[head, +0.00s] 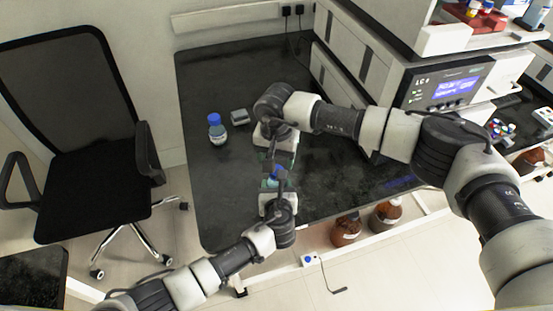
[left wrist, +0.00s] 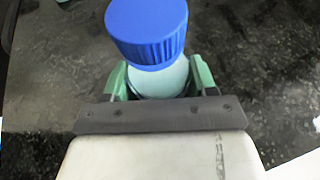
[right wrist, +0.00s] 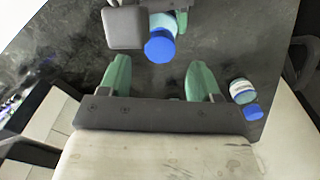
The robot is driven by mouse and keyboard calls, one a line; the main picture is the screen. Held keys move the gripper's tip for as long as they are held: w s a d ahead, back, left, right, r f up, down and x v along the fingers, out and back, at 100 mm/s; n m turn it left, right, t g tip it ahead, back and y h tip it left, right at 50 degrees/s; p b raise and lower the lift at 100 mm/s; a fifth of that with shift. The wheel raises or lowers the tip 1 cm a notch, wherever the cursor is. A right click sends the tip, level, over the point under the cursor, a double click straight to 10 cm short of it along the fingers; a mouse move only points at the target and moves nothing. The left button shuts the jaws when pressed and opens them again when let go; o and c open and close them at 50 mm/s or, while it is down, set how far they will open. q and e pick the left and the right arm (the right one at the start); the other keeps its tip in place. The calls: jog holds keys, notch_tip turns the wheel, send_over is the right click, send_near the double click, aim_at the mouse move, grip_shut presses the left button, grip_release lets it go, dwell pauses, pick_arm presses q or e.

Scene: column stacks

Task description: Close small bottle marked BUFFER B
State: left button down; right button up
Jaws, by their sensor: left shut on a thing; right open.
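A small bottle with a ribbed blue cap (left wrist: 148,30) is between the green fingers of my left gripper (left wrist: 160,82), which is shut on its body. The cap sits on top of the bottle; how tight it is cannot be told. In the head view the held bottle (head: 273,178) is over the front part of the dark table, and its label cannot be read. My right gripper (right wrist: 160,80) is open and empty, its two green fingers apart. The held bottle's blue cap (right wrist: 159,46) shows beyond and between those fingertips, apart from them.
A lab instrument (head: 445,85) stands at the right. Brown bottles (head: 345,229) are below the table's front edge. An office chair (head: 85,150) is at left.

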jog(key=shift+c, duration=0.4)
jog(key=shift+r+n, duration=0.45)
jog(key=shift+n, duration=0.25)
notch_tip(320, 180, up, 2)
jog(key=n, duration=0.5)
jog(key=shift+r, duration=0.25)
jog(key=shift+f, duration=0.1)
jog(key=shift+f, duration=3.95)
jog(key=shift+c, duration=0.3)
